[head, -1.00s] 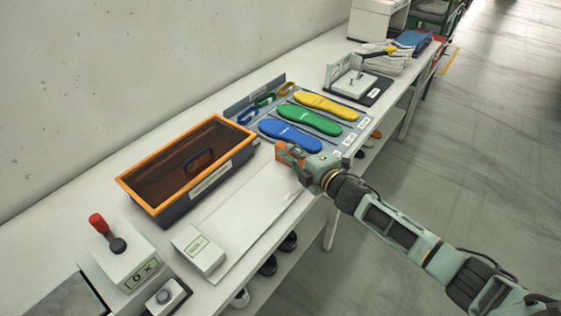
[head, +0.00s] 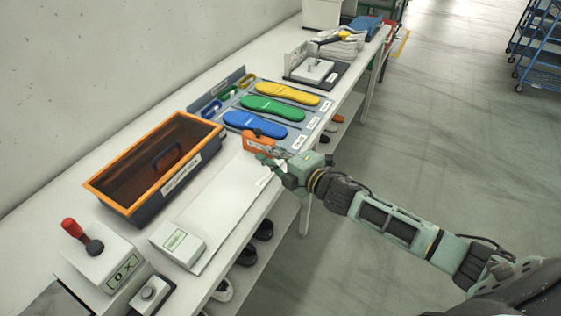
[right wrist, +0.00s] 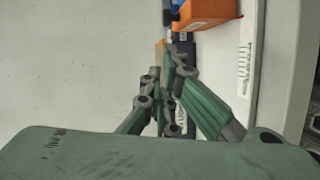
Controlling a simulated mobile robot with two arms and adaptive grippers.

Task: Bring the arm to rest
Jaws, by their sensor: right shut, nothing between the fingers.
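My right gripper (head: 268,166) is at the front side of the bench, over its edge, beside a small orange block (head: 259,143) with a pale label. In the right wrist view its fingers (right wrist: 170,58) are closed together with nothing between them, and the orange block (right wrist: 208,10) is at the top, past the fingertips. Whether the fingers touch anything cannot be told. My right arm reaches in from the lower right. My left gripper is not in view.
The white bench (head: 217,248) holds an orange-rimmed bin (head: 142,206), blue (head: 254,125), green (head: 272,108) and yellow (head: 287,92) insoles, a white box (head: 178,245) and a control box with a red lever (head: 72,229). Dark shoes lie below. The floor at right is clear up to blue carts (head: 540,50).

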